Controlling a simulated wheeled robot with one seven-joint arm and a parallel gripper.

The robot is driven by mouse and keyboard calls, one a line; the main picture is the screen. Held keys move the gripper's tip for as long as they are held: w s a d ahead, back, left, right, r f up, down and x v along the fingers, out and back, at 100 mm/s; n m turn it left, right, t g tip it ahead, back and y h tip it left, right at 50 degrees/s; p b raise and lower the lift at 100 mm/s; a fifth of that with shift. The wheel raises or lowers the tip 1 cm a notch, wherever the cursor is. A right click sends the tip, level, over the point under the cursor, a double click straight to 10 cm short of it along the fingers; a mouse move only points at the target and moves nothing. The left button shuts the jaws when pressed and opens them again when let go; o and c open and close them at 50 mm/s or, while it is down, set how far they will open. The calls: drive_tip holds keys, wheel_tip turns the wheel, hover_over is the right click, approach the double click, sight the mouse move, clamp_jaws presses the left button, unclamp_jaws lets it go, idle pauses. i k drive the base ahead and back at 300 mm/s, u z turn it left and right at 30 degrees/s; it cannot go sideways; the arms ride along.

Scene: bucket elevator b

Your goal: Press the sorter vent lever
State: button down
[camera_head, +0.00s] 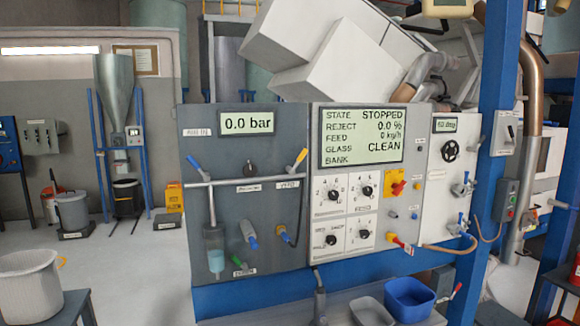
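The sorter's grey air panel (275,220) stands left of centre, with a "0.0 bar" display. Several small levers are on it: a blue-handled one (195,168) at upper left, a yellow-handled one (299,158) at upper right, a green-handled one (236,244) and a blue-handled one (249,230) lower down. A red-handled lever (402,242) is on the white control panel (346,190) beside it. The small labels are too blurred to tell which is the vent lever. My gripper is not in view.
The screen (361,138) reads STOPPED, 0.0 % and CLEAN. A blue bin (409,299) and a grey bin (371,312) sit on a ledge below. A blue post (497,130) stands right of the panels. A pale bucket (28,285) is at lower left; floor between is clear.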

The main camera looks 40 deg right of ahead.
sight(291, 170)
drive_tip(key=u, duration=0.7)
drive_tip(key=i, duration=0.65)
drive_tip(key=z, duration=2.1)
drive_tip(key=i, duration=0.5)
drive_tip(key=z, duration=0.2)
drive_tip(key=k, duration=1)
drive_tip(key=z, duration=0.6)
drive_tip(key=i, duration=0.75)
drive_tip(key=u, duration=0.05)
